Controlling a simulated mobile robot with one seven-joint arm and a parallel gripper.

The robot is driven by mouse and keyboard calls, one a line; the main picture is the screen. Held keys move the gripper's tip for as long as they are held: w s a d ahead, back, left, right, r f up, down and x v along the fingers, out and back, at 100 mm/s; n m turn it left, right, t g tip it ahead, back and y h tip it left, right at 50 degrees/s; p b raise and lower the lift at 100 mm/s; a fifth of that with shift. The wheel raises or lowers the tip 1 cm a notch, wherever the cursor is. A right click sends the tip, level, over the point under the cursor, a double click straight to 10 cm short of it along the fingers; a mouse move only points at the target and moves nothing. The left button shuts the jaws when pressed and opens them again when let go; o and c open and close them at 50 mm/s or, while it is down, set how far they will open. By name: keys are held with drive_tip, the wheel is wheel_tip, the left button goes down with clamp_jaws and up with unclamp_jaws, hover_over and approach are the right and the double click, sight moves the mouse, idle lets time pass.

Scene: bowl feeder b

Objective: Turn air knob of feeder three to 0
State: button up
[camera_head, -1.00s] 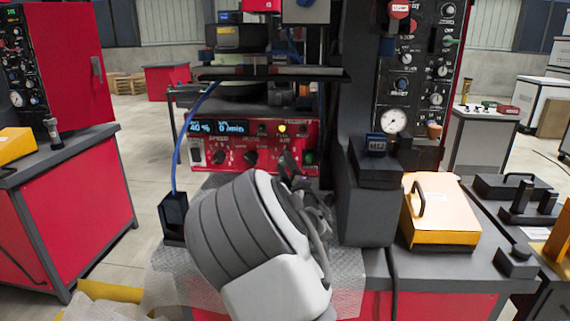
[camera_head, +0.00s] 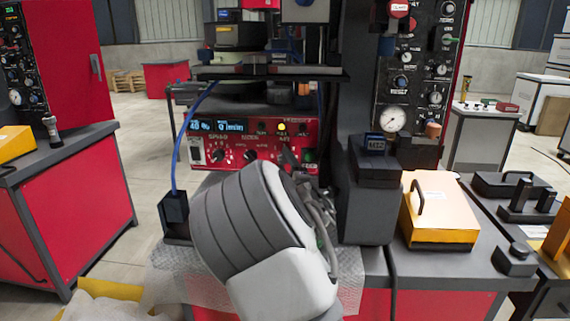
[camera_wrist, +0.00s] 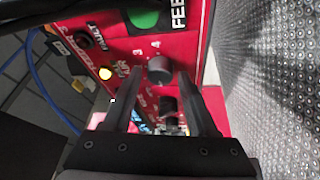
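The red feeder control panel (camera_head: 215,174) carries a lit display, several knobs and a lit yellow lamp (camera_head: 282,128), which also shows in the wrist view (camera_wrist: 105,73). In the wrist view a dark round knob (camera_wrist: 159,70) with dial numbers beside it lies between my fingers. It sits near the green button (camera_wrist: 143,18); its pointer setting is too blurred to read. My gripper (camera_wrist: 161,72) is open, one finger on each side of this knob; contact cannot be told.
Another dark knob (camera_wrist: 168,105) lies just below, also between the fingers. A blue cable runs down to a black box (camera_head: 174,208) left of my arm. A dark column (camera_head: 366,200) stands close on the right, beside a yellow box (camera_head: 438,210).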

drive_tip(key=shift+o, duration=0.5)
